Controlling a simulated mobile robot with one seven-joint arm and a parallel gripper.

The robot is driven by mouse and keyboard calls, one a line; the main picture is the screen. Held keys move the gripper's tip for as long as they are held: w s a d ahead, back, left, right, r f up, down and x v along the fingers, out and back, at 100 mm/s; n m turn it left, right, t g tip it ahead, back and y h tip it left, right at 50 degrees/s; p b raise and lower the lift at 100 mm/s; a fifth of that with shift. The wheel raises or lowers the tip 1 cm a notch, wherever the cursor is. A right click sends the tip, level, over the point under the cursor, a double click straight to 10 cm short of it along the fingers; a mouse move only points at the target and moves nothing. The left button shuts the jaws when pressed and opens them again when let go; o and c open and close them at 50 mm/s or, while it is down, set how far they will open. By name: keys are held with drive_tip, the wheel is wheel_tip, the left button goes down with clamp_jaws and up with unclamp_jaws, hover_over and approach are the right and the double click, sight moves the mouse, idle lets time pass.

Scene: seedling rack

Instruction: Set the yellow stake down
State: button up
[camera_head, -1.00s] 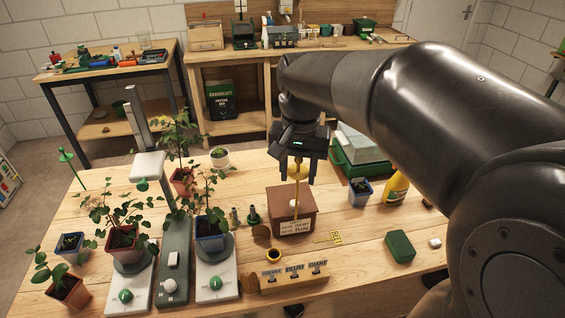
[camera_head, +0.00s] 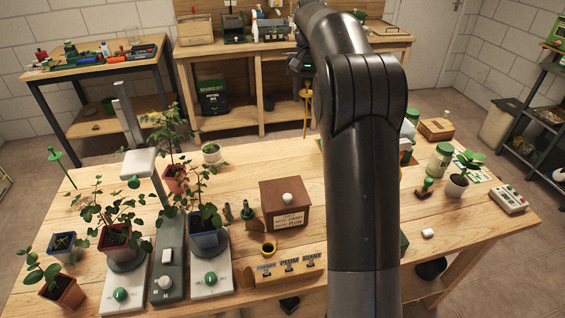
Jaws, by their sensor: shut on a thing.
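The yellow stake (camera_head: 306,104) hangs upright below my gripper (camera_head: 303,82), past the far edge of the table (camera_head: 250,164). My gripper is dark and small in the view, and its fingers are partly hidden by my arm. It is shut on the stake near the stake's top. The stake's lower end appears clear of the tabletop, in front of the back workbench.
A brown box with a white knob (camera_head: 287,203) stands mid-table. Potted plants on white stands (camera_head: 212,272) fill the left. My arm hides part of the table.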

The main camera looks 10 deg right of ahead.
drive_tip(key=w+d+f, duration=0.5)
drive_tip(key=f, duration=0.2)
drive_tip(key=shift+w+d, duration=0.2)
drive_tip(key=shift+w, duration=0.15)
drive_tip(key=w+a+f, duration=0.2)
drive_tip(key=a, duration=0.1)
drive_tip(key=w+a+f, duration=0.2)
drive_tip(key=a+f, duration=0.1)
drive_tip(key=w+a+f, duration=0.2)
drive_tip(key=a, duration=0.1)
drive_tip(key=shift+w+a+f, duration=0.25)
drive_tip(key=shift+w+f, duration=0.05)
drive_tip(key=shift+f, duration=2.1)
drive_tip(key=o, duration=0.9)
